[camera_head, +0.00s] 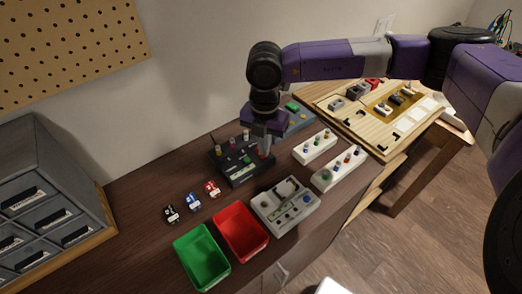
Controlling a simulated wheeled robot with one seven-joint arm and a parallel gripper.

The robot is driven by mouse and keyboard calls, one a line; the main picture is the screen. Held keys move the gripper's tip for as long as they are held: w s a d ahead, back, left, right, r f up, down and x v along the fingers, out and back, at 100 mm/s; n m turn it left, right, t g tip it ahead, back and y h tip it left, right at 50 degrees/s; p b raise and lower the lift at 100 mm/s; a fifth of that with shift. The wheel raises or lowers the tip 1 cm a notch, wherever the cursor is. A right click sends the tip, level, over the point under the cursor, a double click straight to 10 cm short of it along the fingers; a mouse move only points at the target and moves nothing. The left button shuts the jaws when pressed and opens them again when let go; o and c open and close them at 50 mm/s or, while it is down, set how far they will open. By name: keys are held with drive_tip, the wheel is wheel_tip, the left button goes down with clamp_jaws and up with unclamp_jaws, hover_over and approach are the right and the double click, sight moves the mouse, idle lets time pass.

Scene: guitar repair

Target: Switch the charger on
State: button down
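My gripper (263,150) points down at the right side of a dark box (240,178). The box has several small coloured upright pieces, a green part and a pale label on top. It may be the charger, but its markings are too small to read. The gripper covers part of the box's right side, and a reddish piece shows at the fingertips. I cannot tell whether the fingers touch it or are open or shut. No switch position can be made out.
A grey-blue device (298,123) stands behind the gripper. A light grey unit (270,214), a red bin (240,232) and a green bin (202,257) are in front. White racks (338,170) stand at the right, small coloured pieces (192,202) at the left.

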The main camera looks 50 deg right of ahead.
drive_tip(key=shift+r+p, duration=1.6)
drive_tip(key=shift+r, duration=1.85)
